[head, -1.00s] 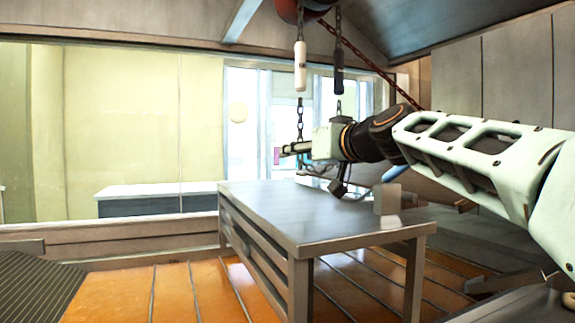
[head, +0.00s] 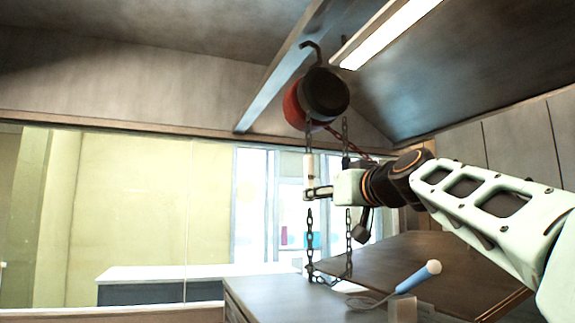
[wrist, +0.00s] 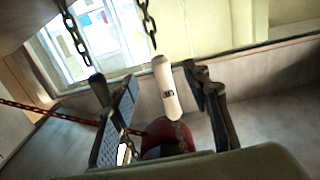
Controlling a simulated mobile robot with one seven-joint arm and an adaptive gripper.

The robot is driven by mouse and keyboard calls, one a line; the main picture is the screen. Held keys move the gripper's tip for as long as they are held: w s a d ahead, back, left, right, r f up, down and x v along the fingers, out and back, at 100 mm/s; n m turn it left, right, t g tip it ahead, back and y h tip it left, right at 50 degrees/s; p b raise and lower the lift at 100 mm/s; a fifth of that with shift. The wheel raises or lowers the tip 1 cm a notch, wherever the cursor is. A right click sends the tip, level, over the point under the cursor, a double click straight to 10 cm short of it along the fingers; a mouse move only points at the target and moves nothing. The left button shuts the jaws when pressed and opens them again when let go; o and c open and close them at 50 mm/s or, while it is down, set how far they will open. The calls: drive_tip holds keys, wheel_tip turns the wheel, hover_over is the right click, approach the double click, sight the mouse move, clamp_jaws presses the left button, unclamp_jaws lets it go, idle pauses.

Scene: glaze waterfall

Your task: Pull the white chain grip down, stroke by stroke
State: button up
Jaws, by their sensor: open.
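The white chain grip (head: 309,168) hangs upright on a dark chain below the red and black hoist (head: 318,96). My gripper (head: 318,193) is level with the lower part of the grip, its fingers pointing left. In the wrist view the white grip (wrist: 166,88) stands in the gap between the two spread fingers of my gripper (wrist: 165,105), with space visible on both sides. Neither finger appears to touch it. A second, dark grip (head: 346,163) hangs just to the right, partly hidden by my gripper.
Loose chain hangs to the dark table (head: 262,298) below. A blue handle with a pale round end (head: 419,276) and a small pale block (head: 404,310) are at the table's right. A red chain (wrist: 38,110) runs off the hoist. A long window fills the back wall.

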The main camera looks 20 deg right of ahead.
sight(311, 175)
drive_tip(key=r+p, duration=0.1)
drive_tip(key=p, duration=0.1)
drive_tip(key=w+r+p, duration=0.1)
drive_tip(key=r, duration=0.1)
drive_tip(key=w+r+p, duration=0.1)
drive_tip(key=r+p, duration=0.1)
drive_tip(key=shift+w+a+r+p, duration=0.15)
drive_tip(key=shift+a+r+p, duration=0.05)
drive_tip(key=shift+p, duration=0.1)
drive_tip(key=w+p, duration=0.4)
drive_tip(key=p, duration=0.1)
drive_tip(key=shift+w, duration=0.15)
drive_tip(key=shift+w+f+p, duration=0.2)
drive_tip(key=shift+w+p, duration=0.2)
drive_tip(key=shift+w, duration=0.2)
clamp_jaws()
